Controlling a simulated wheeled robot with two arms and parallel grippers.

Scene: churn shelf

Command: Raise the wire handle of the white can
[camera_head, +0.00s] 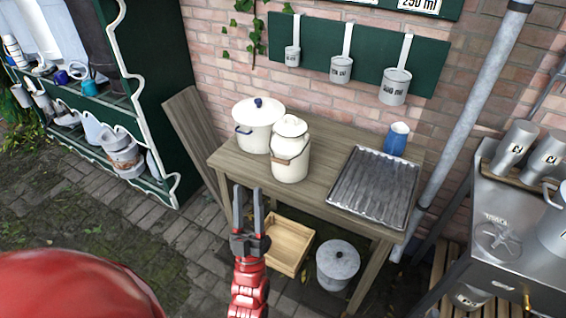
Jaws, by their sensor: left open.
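The white can (290,165) stands upright on the wooden table (324,198), with its lid on. Its wire handle (292,158) has a brown grip and hangs down against the front of the can. My left gripper (248,190) is in front of the table's near edge, below and to the left of the can. Its two dark fingers point up, are apart and hold nothing. It does not touch the can. My right gripper is not in the picture.
A white pot (258,127) with blue handles stands close behind the can on the left. A ribbed metal tray (374,187) and a blue jug (396,139) are to the right. A wooden crate (283,245) and a grey lidded pot (338,262) are below.

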